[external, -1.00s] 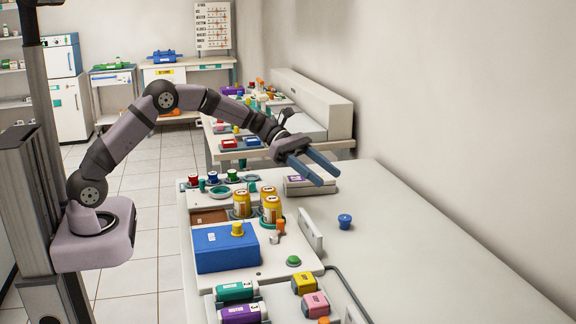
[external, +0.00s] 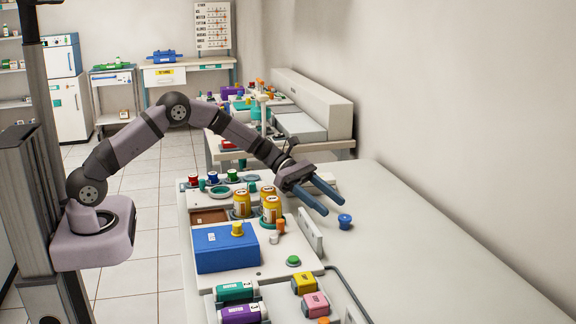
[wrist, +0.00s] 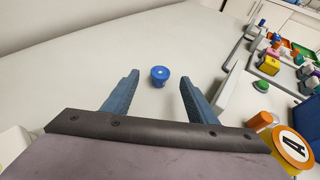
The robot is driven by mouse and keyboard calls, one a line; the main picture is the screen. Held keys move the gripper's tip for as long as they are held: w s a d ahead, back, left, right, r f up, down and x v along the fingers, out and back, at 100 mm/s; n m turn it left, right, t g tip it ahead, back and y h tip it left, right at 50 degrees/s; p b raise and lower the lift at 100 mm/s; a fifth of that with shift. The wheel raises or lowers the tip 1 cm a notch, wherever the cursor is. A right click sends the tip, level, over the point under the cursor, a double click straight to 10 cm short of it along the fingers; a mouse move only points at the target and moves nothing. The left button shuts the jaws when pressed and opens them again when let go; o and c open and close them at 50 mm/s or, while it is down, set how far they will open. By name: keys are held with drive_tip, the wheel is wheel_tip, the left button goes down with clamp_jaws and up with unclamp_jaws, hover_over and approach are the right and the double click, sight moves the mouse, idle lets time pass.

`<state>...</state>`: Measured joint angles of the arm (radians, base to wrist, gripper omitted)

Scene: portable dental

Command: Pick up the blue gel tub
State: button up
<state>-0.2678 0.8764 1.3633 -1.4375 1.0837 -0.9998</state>
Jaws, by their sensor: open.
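The blue gel tub (external: 345,221) is a small round tub with a lid, standing upright on the bare white counter, right of the tray area. In the wrist view the tub (wrist: 160,76) shows beyond and between my fingertips, nearer the left-right middle. My gripper (external: 332,197) is open and empty, above the counter, with its blue fingers pointing down and to the right toward the tub. In the wrist view my gripper (wrist: 183,75) has both fingers spread, one on each side of the tub's line, and they do not touch it.
A low white upright panel (external: 310,231) stands left of the tub. Yellow bottles (external: 271,209), a blue box (external: 226,250) and a green button (external: 293,261) lie farther left. The counter (external: 430,245) right of the tub is clear up to the wall.

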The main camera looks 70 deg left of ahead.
sight(346, 217)
drive_tip(key=shift+p+x, duration=0.5)
drive_tip(key=shift+x, duration=2.1)
drive_tip(key=shift+s, duration=0.1)
drive_tip(key=shift+c, duration=0.3)
drive_tip(key=c, duration=1)
drive_tip(key=shift+c, duration=0.2)
drive_tip(key=shift+r, duration=0.1)
